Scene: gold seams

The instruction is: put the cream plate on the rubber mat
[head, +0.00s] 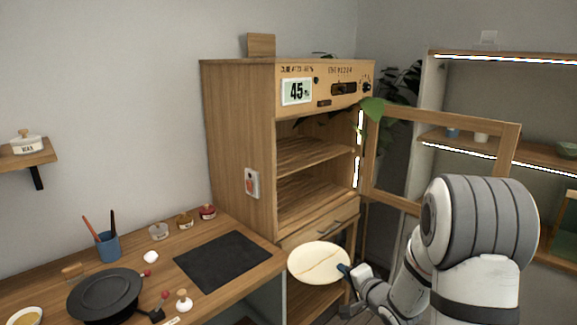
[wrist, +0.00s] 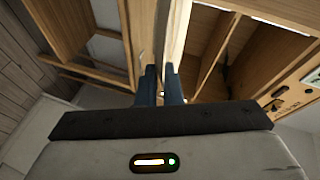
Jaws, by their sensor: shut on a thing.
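The cream plate (head: 318,262) is held at its right edge by my gripper (head: 346,271) in the head view. It is in the air in front of the wooden cabinet, to the right of the table, and a thin seam line runs across it. In the wrist view my gripper (wrist: 161,88) shows its two blue fingers close together; the plate is seen edge-on between them, a thin pale strip (wrist: 174,40). The black rubber mat (head: 222,260) lies flat and bare on the wooden table, left of the plate.
A dark round pan-like thing (head: 105,293), a blue cup with brushes (head: 108,246) and several small jars stand on the table left of the mat. The cabinet (head: 238,150) rises behind, its glazed door (head: 440,160) open to the right. A leafy plant hangs near it.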

